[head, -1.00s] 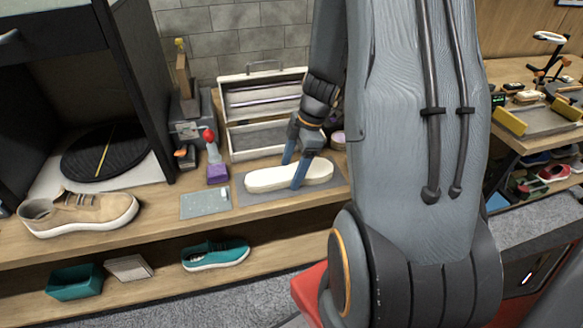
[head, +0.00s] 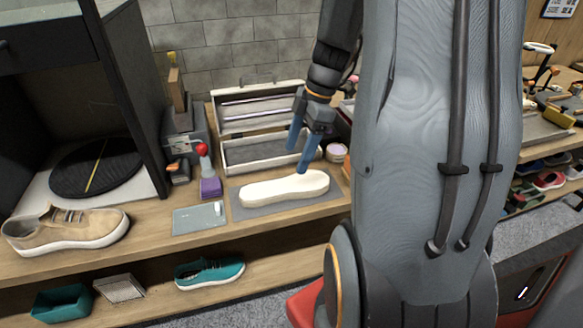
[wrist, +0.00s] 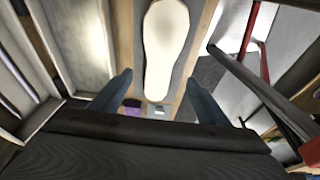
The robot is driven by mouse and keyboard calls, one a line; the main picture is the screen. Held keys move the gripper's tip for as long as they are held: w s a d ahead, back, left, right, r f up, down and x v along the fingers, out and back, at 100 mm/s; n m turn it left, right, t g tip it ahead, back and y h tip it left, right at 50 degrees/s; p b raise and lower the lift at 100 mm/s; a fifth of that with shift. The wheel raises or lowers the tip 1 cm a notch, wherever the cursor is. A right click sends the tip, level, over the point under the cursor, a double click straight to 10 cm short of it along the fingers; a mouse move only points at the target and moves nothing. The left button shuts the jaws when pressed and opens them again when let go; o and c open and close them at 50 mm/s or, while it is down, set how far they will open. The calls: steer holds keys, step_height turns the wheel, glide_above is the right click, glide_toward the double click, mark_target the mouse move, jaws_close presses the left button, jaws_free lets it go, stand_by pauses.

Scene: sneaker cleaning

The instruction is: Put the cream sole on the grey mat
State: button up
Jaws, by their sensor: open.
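The cream sole (head: 284,189) lies flat on the grey mat (head: 245,212) on the workbench, lengthwise along it. In the head view my gripper (head: 298,158) is above and behind the sole, open and empty, with its blue fingers pointing down and clear of it. In the wrist view the sole (wrist: 166,48) shows beyond the two spread fingers of my gripper (wrist: 163,98), with nothing between them. Part of the grey mat (wrist: 190,50) shows beside the sole there.
An open toolbox (head: 258,153) stands behind the mat. A purple-based brush (head: 210,186) and a light grey plate (head: 200,218) are to its left. A tan sneaker (head: 68,230) stands farther left. A teal shoe (head: 209,272) is on the lower shelf.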

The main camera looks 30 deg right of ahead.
steer(key=s+a+m+h, duration=0.1)
steer(key=s+a+m, duration=0.2)
steer(key=a+m, duration=0.4)
steer(key=s+a+m+h, duration=0.2)
steer(key=s+a+m, duration=0.1)
steer(key=a+m, duration=0.4)
steer(key=shift+s+a+f+m, duration=0.4)
steer(key=shift+a+f, duration=0.05)
steer(key=shift+a, duration=0.45)
